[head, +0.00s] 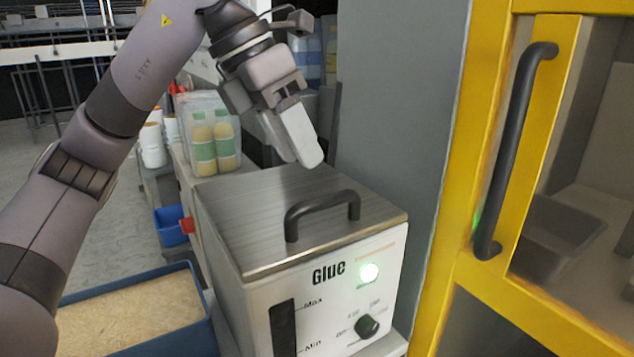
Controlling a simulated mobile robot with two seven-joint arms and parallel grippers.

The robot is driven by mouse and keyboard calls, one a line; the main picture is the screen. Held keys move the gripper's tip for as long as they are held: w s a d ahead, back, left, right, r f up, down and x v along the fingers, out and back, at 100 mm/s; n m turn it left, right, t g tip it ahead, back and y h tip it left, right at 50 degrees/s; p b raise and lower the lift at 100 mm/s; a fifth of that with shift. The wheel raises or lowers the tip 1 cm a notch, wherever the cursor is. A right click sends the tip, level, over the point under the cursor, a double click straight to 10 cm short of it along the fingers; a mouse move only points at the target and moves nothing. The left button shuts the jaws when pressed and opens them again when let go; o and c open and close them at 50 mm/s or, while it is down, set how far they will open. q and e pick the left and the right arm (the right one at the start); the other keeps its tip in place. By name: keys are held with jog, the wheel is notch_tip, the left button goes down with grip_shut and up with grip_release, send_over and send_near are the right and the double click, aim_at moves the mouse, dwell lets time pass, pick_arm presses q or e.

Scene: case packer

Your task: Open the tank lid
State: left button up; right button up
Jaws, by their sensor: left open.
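The glue tank (312,302) is a white box with "Glue" printed on its front, a lit green lamp, a knob and a dark level window. Its brushed metal lid (250,215) lies flat and closed on top. A black arched lid handle (322,205) stands near the lid's front edge. My left gripper (300,160) hangs above the back of the lid, behind the handle and apart from it. It is open and empty, its pale fingers pointing down and to the right. My right gripper is not in view.
A yellow-framed door with a black handle (515,150) stands close on the right, beside a grey panel (395,110). Bottles (203,147) in a clear container stand behind the tank. A blue tray (185,332) of tan material lies at the lower left; a blue bin (170,226) is behind it.

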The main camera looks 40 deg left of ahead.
pick_arm(q)
jog(key=x, duration=0.6)
jog(key=shift+d+f+b, duration=0.25)
jog(key=shift+b, duration=0.15)
grip_shut()
